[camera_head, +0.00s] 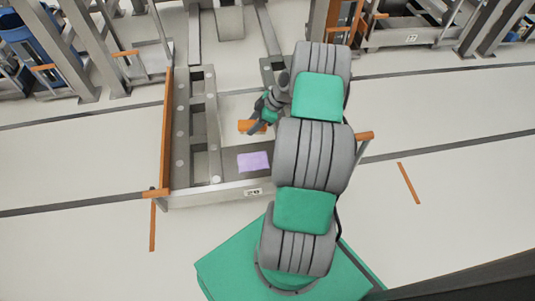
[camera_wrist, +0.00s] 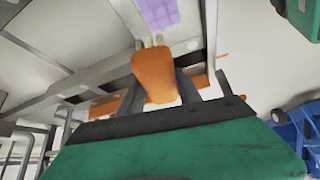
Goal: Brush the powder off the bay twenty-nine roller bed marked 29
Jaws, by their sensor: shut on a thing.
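The bay's roller bed (camera_head: 238,193) is a grey metal frame with a small number plate (camera_head: 253,192) on its front edge; the digits look like 29 but are small. A flat lavender patch of powder (camera_head: 253,162) lies on the dark plate near the front. It also shows at the top of the wrist view (camera_wrist: 160,13). My gripper (camera_head: 257,127) is shut on an orange brush (camera_wrist: 154,76), above the bed and behind the patch. Pale bristles show at the brush's far end, apart from the powder in the picture. My arm hides the bed's right part.
An orange side rail (camera_head: 168,130) runs along the bed's left, and an orange-tipped post (camera_head: 363,137) stands at its right. Other bays with blue bins (camera_head: 25,32) and a numbered bed (camera_head: 411,39) are behind.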

